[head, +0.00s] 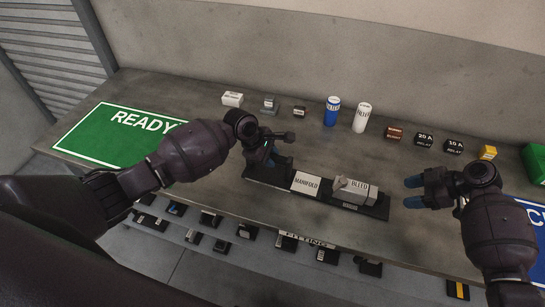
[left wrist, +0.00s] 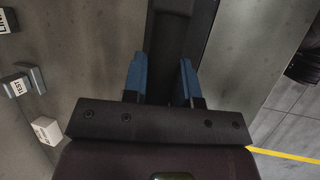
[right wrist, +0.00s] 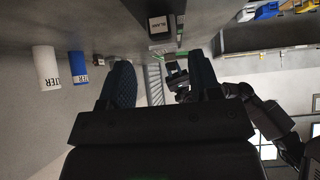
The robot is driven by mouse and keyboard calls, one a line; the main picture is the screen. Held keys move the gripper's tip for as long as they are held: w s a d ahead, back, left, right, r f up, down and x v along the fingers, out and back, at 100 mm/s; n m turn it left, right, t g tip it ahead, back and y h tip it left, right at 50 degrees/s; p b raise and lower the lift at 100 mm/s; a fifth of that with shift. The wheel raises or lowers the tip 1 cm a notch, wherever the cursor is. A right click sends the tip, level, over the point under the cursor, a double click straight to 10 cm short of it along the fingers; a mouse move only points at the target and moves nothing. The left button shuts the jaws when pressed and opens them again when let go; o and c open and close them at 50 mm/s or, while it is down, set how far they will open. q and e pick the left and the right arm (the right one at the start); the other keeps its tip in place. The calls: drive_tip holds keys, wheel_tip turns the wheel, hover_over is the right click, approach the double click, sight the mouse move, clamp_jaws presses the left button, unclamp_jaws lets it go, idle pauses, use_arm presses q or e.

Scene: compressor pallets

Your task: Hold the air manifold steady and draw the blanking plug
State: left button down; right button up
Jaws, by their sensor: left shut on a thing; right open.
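The air manifold (head: 307,183) is a dark bar with a white MANIFOLD label, lying on the bench in the head view. A grey block marked BLEED (head: 357,190) sits on its right half. My left gripper (head: 272,157) is shut on the manifold's left end; the left wrist view shows its blue fingertips (left wrist: 160,78) on either side of the dark bar (left wrist: 172,40). My right gripper (head: 413,192) is open and empty, just right of the manifold and apart from it. A face marked BLANK (right wrist: 158,25), apparently the blanking plug, shows in the right wrist view; I cannot pick it out in the head view.
Small boxes, a blue can (head: 332,111) and a white can (head: 362,117) stand along the back of the bench. A green READY mat (head: 85,135) lies left, a blue mat (head: 536,215) right. Dark fittings (head: 285,243) fill a lower ledge in front.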

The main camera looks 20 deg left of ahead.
drive_tip(key=shift+x, duration=4.05)
drive_tip(key=c, duration=1)
drive_tip(key=o, duration=1.5)
drive_tip(key=v, duration=1.2)
drive_tip(key=shift+c, duration=0.2)
